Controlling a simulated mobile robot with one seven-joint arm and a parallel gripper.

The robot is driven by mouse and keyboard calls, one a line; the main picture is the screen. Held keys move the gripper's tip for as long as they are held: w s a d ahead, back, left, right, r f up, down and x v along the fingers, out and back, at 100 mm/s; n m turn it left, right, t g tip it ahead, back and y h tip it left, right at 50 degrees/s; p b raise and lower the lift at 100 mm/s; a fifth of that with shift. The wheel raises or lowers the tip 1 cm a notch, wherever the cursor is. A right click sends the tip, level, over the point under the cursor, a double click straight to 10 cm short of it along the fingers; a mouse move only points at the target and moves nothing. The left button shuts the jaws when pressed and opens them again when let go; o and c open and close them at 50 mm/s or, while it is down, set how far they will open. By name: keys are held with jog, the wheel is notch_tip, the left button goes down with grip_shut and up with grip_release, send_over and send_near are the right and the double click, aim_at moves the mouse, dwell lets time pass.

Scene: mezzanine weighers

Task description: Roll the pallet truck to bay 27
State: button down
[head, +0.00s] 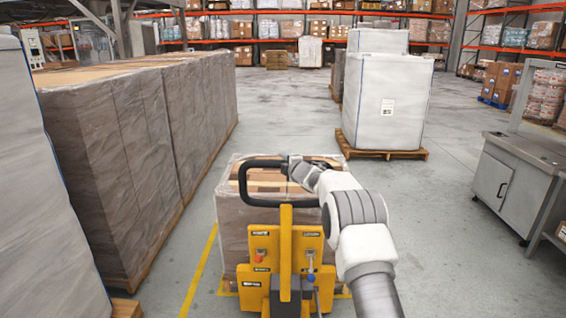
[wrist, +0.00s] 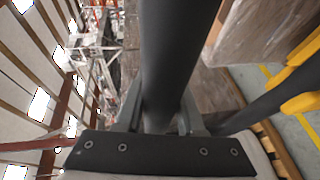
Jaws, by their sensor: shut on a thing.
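The yellow pallet truck (head: 285,262) stands directly in front of me, with its black loop handle (head: 246,187) at the top. A plastic-wrapped load of cartons (head: 232,222) sits just beyond its mast. My gripper (head: 291,168) is at the upper right part of the handle loop and shut on it. In the wrist view the dark handle bar (wrist: 178,50) runs between the two fingers of my gripper (wrist: 160,118). The forks are hidden under the load. No number for bay 27 can be read.
A long row of wrapped pallets (head: 130,150) lines the left side. A white wrapped pallet load (head: 386,105) stands ahead to the right. A grey cabinet (head: 510,180) is at the right. Racking (head: 240,42) spans the back. Open floor (head: 275,105) lies ahead, between the rows.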

jog(key=shift+d+r, duration=0.1)
jog(key=c, duration=0.6)
grip_release()
jog(key=shift+o, duration=0.4)
jog(key=shift+s, duration=0.15)
jog(key=b+v, duration=0.4)
jog(key=v, duration=1.3)
jog(key=shift+b, duration=0.3)
jog(key=shift+d+r, duration=0.1)
jog(key=shift+d, duration=0.05)
